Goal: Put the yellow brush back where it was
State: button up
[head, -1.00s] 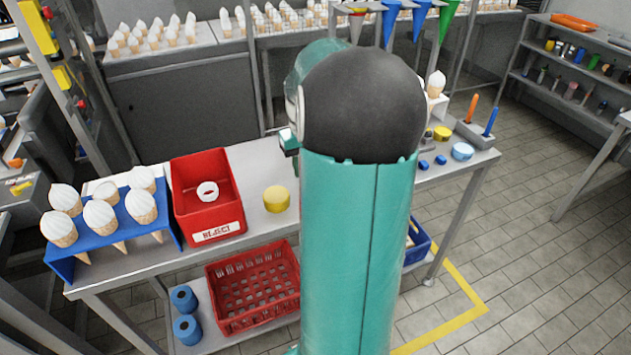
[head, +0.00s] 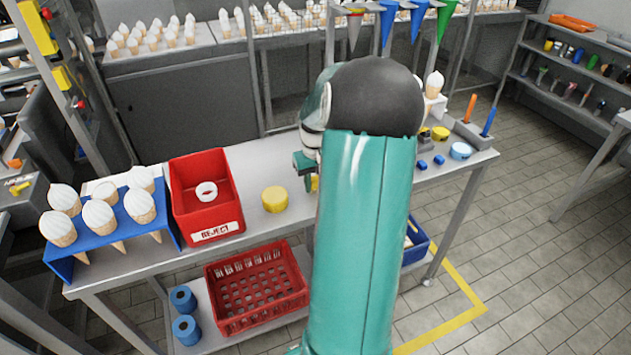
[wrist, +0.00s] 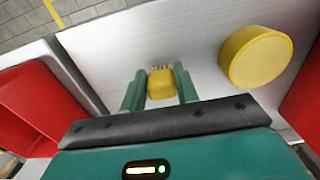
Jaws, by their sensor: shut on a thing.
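My gripper (wrist: 160,78) is shut on the yellow brush (wrist: 160,87), whose block sits between the two green fingers. Its pale bristles point up in the wrist view, away from the palm. The metal table top (wrist: 125,50) shows behind it; I cannot tell whether the brush touches it. In the head view, my gripper is mostly hidden behind my arm, and only a small bit of yellow (head: 315,183) shows beside it. A round yellow tub (head: 274,199) stands on the table left of my gripper, and apart from the brush in the wrist view (wrist: 256,57).
A red reject bin (head: 214,222) with a white ring inside stands left of the tub. A blue rack (head: 62,268) of cones is farther left. Blue pieces (head: 438,160) and a light-blue round tub (head: 460,150) lie at right. My arm hides the table's middle.

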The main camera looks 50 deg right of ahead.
aim_at(315, 180)
jog(key=o, duration=0.9)
jog(key=shift+f, duration=0.1)
notch_tip(315, 180, up, 12)
jog(key=shift+r, duration=0.2)
jog(key=w+a+r+n+t+h, duration=0.15)
jog(key=a+r, duration=0.25)
jog(key=a, duration=0.8)
jog(key=w+a+r+n+t, duration=0.1)
jog(key=a+r+n, duration=0.15)
jog(key=a, duration=0.95)
jog(key=s+a+t, duration=0.1)
jog(key=s+a, duration=0.2)
jog(key=a, duration=0.2)
jog(key=s+a+n+t+y, duration=0.1)
jog(key=s+a, duration=0.2)
jog(key=a, duration=0.3)
jog(key=s+a+n+t, duration=0.1)
jog(key=s+a, duration=0.2)
jog(key=a, duration=0.3)
jog(key=shift+s+f+y, duration=0.15)
jog(key=shift+f+y, duration=0.1)
jog(key=shift+f, duration=0.05)
